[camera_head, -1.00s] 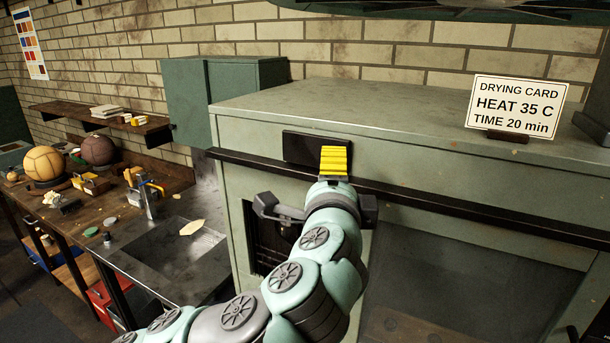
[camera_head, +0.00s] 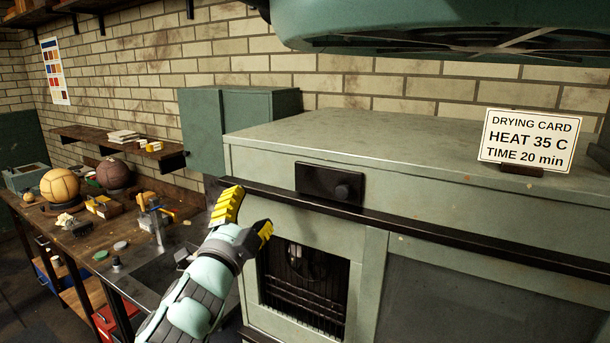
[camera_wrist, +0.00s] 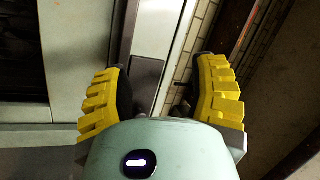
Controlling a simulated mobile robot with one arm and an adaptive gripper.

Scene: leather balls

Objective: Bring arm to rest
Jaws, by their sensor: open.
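My gripper (camera_head: 248,218) is in the head view, in front of the left front edge of the green drying cabinet (camera_head: 300,150). Its yellow ridged fingers are spread apart, with nothing between them. In the wrist view the two yellow fingers (camera_wrist: 160,95) stand wide apart, with the cabinet's edge and some brick wall behind them. I cannot tell whether the gripper touches the cabinet. My arm reaches up from the bottom of the head view.
A black panel with a knob (camera_head: 330,184) and a dark rail (camera_head: 420,228) are on the cabinet front. A drying card (camera_head: 528,142) stands on top. At left, a workbench (camera_head: 90,245) holds a tan ball (camera_head: 60,186), a dark ball (camera_head: 113,174) and small tools.

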